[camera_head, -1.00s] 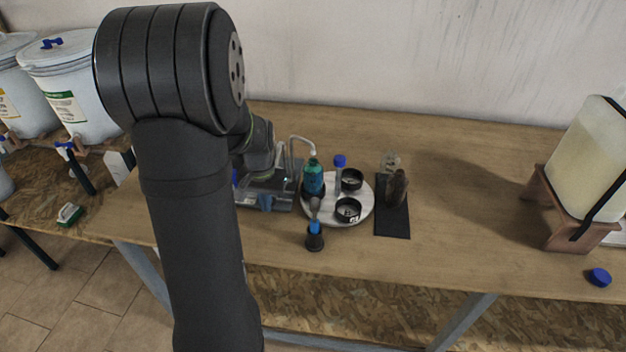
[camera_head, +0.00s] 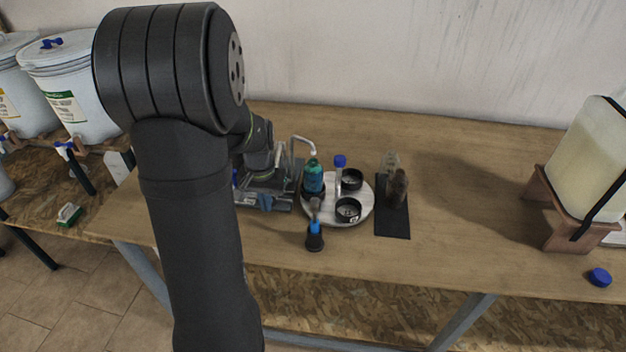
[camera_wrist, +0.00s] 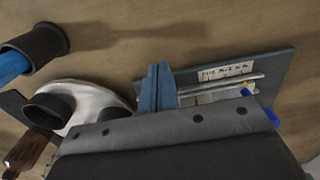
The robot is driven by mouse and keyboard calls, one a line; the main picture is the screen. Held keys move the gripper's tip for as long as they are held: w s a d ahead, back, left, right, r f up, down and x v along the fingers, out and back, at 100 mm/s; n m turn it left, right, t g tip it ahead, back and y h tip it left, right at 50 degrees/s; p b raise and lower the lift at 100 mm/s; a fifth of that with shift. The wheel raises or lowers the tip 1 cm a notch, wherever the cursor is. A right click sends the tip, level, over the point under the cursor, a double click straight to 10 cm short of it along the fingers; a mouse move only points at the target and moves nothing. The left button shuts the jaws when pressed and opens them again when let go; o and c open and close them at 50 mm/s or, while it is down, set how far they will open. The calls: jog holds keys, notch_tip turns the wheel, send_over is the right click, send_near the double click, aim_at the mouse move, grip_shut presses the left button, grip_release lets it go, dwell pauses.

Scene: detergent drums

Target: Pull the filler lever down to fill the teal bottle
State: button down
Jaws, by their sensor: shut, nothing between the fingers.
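The teal bottle (camera_head: 314,178) stands upright on the white round tray, under the bent spout (camera_head: 303,141) of the filler. The filler's grey base (camera_head: 285,192) lies left of the tray, partly hidden by my arm; it also shows in the wrist view (camera_wrist: 282,75). There, thin silver rods with a blue tip (camera_wrist: 246,92) lie over the base; I cannot tell which part is the lever. My gripper (camera_wrist: 157,72) is shut and empty, its blue-grey fingers over the near edge of the base. It also shows in the head view (camera_head: 265,201), left of the bottle. The wrist view does not show the bottle.
The white tray (camera_head: 328,217) also holds black cups (camera_head: 348,210) and a blue-capped item (camera_head: 340,162). A black holder (camera_head: 315,242) stands in front. A tank stand (camera_head: 560,215) is far right.

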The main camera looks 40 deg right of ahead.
notch_tip(320, 180, up, 13)
jog(key=d, duration=0.1)
jog(key=shift+w+r, duration=0.15)
jog(key=shift+w, duration=0.15)
dwell(0.9)
jog(key=shift+w+d+r, duration=0.75)
jog(key=shift+w+r, duration=0.2)
jog(key=shift+w, duration=0.05)
jog(key=shift+r, duration=0.1)
notch_tip(320, 180, up, 4)
jog(key=shift+f, duration=0.1)
dwell(0.3)
